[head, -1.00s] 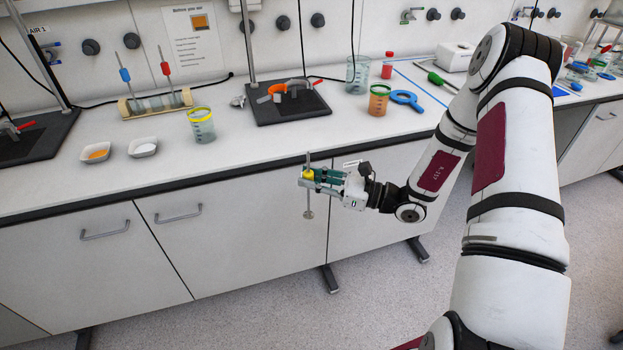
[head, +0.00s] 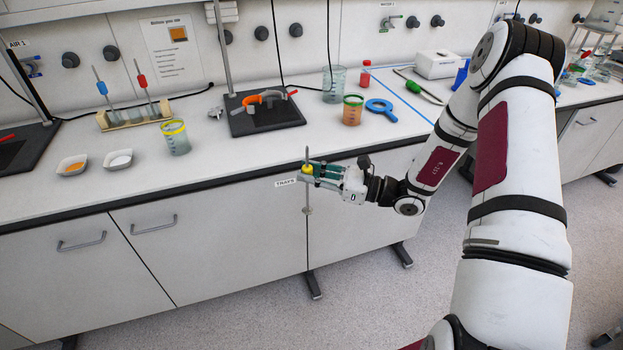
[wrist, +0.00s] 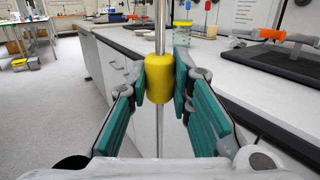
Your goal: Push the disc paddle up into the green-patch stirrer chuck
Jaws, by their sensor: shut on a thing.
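My gripper (head: 312,171) is shut on the yellow sleeve (wrist: 158,80) of the disc paddle. The paddle is a thin upright metal rod (wrist: 160,25) with a small disc (head: 307,210) at its lower end in the head view. It hangs in front of the bench's front edge, clear of the worktop. In the wrist view the green finger pads lie either side of the yellow sleeve, and the disc is hidden. I cannot make out a green-patch stirrer chuck in either view.
On the worktop (head: 235,170) stand a stand's black base (head: 285,118) with an orange clamp (head: 270,96), a yellow-rimmed beaker (head: 176,140), an orange-filled beaker (head: 352,112) and a blue ring (head: 380,110). A rack (head: 125,117) holds blue-sleeved and red-sleeved rods.

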